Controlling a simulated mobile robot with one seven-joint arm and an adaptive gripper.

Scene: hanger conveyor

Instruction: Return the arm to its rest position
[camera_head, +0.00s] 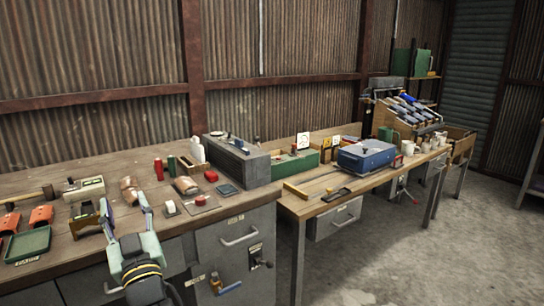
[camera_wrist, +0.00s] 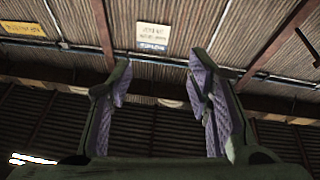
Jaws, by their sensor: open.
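My gripper (camera_head: 124,212) is at the lower left of the head view, in front of the near workbench (camera_head: 245,200). Its two fingers point up and are spread apart with nothing held between them. In the wrist view my gripper (camera_wrist: 160,85) also shows open and empty, with purple-grey pads facing each other. Beyond the fingers the wrist view shows the corrugated roof, beams and a hanging white sign (camera_wrist: 153,38). The lower arm is mostly out of the frame.
The near bench holds a green tray (camera_head: 28,243), a red can (camera_head: 159,169), a grey metal box (camera_head: 240,160) and several small items close to my gripper. A second bench with a blue case (camera_head: 366,156) stands to the right.

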